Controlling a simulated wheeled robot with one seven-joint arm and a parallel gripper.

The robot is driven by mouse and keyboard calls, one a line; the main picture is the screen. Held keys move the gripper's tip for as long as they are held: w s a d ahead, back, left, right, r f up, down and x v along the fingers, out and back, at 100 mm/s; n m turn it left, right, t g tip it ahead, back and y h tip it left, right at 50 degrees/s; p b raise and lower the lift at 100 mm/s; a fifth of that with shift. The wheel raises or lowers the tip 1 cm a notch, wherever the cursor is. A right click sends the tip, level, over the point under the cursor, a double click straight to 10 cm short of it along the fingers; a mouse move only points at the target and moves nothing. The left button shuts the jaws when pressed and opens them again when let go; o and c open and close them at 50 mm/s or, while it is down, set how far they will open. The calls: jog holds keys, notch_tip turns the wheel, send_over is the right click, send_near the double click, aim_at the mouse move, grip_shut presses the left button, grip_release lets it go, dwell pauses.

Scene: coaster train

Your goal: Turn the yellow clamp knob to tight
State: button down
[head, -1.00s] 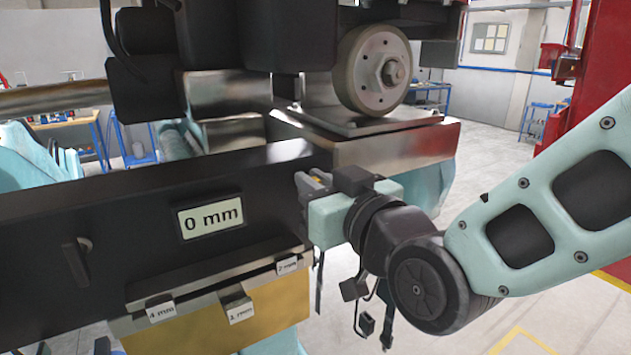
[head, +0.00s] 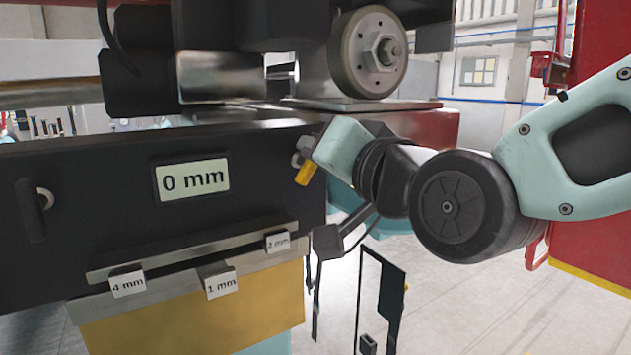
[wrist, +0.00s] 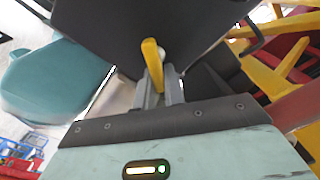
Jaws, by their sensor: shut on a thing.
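The yellow clamp knob (head: 305,173) sits at the right end of the dark panel, a small bar tilted down to the left. In the wrist view the knob (wrist: 153,64) is a yellow bar in front of the dark panel's face, with a pale round hub beside it. My gripper (head: 302,150) is at the knob, its fingers mostly hidden by its own body in the head view. In the wrist view my gripper (wrist: 157,88) has its two grey fingers on either side of the yellow bar, shut on it.
The dark panel (head: 100,170) carries a display (head: 192,179) reading 0 mm and a black handle (head: 32,208) at left. Labelled tabs of 4 mm (head: 128,284), 1 mm (head: 221,284) and 2 mm (head: 278,242) hang below it. A grey wheel (head: 366,60) sits above.

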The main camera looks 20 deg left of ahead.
jog(key=m+b, duration=0.3)
jog(key=b, duration=0.1)
jog(key=f+m+b, duration=0.1)
jog(key=m+b, duration=0.2)
jog(key=m, duration=0.1)
jog(key=m+b, duration=0.3)
jog(key=b, duration=0.1)
jog(key=shift+w+d+f+b, duration=0.3)
jog(key=shift+w+f+b, duration=0.05)
jog(key=shift+m, duration=0.5)
jog(key=c, duration=1.5)
grip_release()
